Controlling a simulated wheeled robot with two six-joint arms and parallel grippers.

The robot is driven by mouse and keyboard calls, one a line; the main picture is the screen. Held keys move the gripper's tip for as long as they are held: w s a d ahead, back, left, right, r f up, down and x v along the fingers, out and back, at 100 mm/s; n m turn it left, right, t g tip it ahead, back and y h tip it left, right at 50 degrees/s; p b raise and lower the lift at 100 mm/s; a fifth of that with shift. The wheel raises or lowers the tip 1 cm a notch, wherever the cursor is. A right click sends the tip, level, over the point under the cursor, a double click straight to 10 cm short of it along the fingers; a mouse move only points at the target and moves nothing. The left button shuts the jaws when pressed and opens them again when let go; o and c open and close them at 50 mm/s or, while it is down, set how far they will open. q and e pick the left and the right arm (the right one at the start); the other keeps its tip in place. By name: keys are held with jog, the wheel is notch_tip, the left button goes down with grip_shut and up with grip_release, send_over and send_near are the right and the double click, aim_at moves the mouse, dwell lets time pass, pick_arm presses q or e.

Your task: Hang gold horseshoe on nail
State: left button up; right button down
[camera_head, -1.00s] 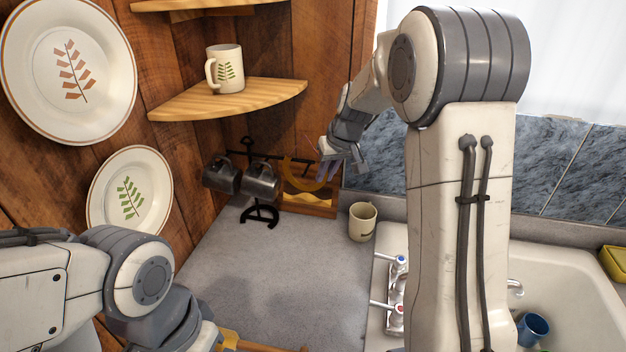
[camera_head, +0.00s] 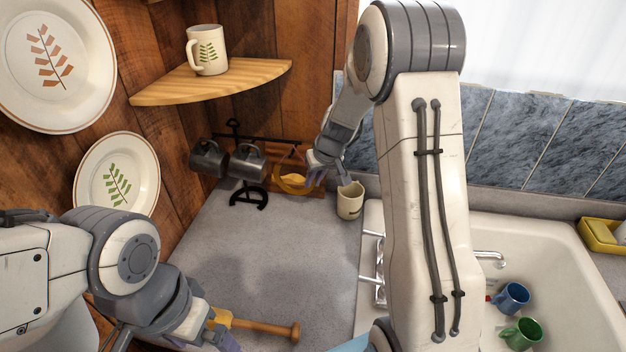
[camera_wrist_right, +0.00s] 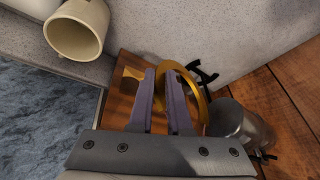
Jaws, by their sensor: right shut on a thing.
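The gold horseshoe (camera_head: 283,187) is a curved golden band in the far corner, above the counter and in front of a wooden board (camera_head: 312,189). My right gripper (camera_head: 318,172) is shut on one side of it. In the right wrist view, the horseshoe (camera_wrist_right: 203,98) stands out to the right of the purple fingers (camera_wrist_right: 160,78). I cannot make out the nail in either view. My left gripper (camera_head: 222,338) is low in the head view, beside a wooden handle (camera_head: 265,328); its jaws are partly hidden.
A black stand (camera_head: 234,130) with dark metal mugs (camera_head: 246,163) is just left of the horseshoe. A cream mug (camera_head: 350,201) stands to the right. A corner shelf (camera_head: 212,88) overhangs the area. The sink (camera_head: 560,270) holds blue and green mugs. The mid-counter is clear.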

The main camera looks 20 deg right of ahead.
jog(key=c, duration=0.9)
grip_release()
jog(key=shift+f, duration=0.1)
jog(key=shift+o, duration=0.2)
